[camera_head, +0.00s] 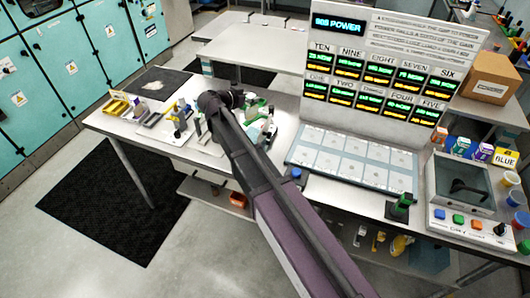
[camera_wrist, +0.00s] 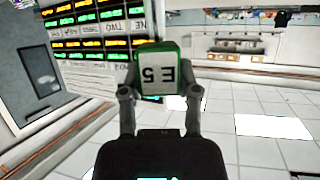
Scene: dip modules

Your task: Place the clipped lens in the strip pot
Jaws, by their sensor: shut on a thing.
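In the wrist view my gripper (camera_wrist: 160,92) is shut on a green-edged block (camera_wrist: 158,60). The block has a white label reading "E5" upside down, and one finger grips it on each side. I cannot tell from its look whether it is the clipped lens. In the head view my arm reaches over the left table, and the fingers and held block cannot be made out. I cannot pick out the strip pot for certain. Small pots and trays, including a yellow tray (camera_head: 117,105), stand at the table's left end.
A large display board (camera_head: 375,125) with lit numbered panels stands right of my arm, with a pale grid panel (camera_head: 350,160) at its foot. A grey machine (camera_head: 465,190) with coloured buttons is at right. Green and white items crowd the table beside my arm. A cardboard box (camera_head: 490,80) stands behind.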

